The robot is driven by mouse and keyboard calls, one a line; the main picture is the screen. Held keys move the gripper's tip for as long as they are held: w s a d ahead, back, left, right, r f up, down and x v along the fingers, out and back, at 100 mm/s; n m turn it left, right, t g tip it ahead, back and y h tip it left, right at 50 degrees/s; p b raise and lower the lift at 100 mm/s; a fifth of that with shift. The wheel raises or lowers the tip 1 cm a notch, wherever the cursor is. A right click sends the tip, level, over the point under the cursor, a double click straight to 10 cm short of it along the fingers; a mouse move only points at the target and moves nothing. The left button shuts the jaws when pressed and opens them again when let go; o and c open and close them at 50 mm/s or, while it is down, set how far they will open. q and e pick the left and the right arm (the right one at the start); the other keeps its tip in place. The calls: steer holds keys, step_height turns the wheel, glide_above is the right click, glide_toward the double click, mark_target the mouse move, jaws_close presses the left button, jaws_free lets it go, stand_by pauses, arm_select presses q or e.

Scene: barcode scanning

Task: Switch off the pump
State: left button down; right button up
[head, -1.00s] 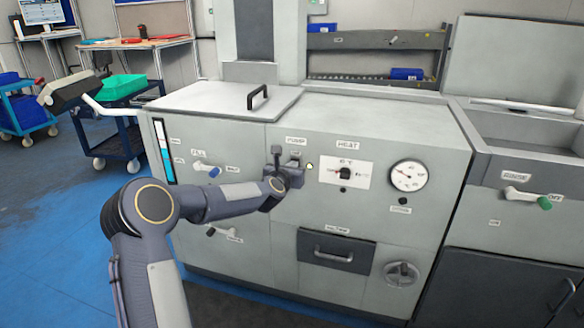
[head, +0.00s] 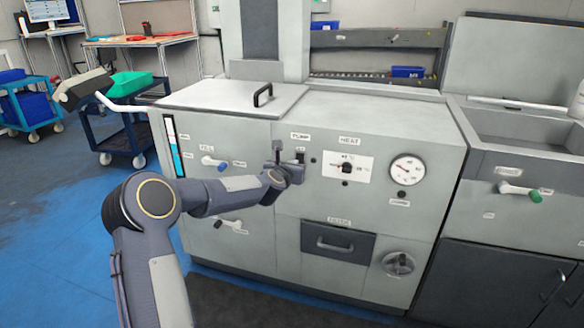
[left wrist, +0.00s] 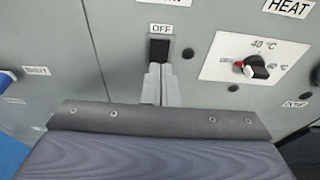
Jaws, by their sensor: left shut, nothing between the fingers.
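The pump switch is a small black rocker (left wrist: 159,49) under an OFF label (left wrist: 163,29) in the left wrist view. In the head view the switch (head: 300,157) sits below the PUMP label (head: 300,136), partly behind my left gripper (head: 294,166). The small round lamp (head: 313,160) to its right looks dark; it also shows dark in the left wrist view (left wrist: 188,52). My left gripper (left wrist: 161,68) is shut and empty, its fingertips at the lower edge of the switch. I cannot tell whether they touch it. My right gripper is out of view.
The HEAT dial (head: 346,168) and a round gauge (head: 407,170) are right of the switch. A FILL lever (head: 215,164) is left of it. A drawer (head: 337,242) and a handwheel (head: 398,264) are below. A lid handle (head: 263,95) stands above.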

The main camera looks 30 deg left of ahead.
arm_select(q)
steer(key=r+v, duration=0.1)
steer(key=v, duration=0.7)
steer(key=shift+r, duration=0.5)
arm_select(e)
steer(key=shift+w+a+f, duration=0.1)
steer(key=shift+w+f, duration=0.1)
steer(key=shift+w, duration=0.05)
arm_select(q)
steer(key=shift+d, duration=0.1)
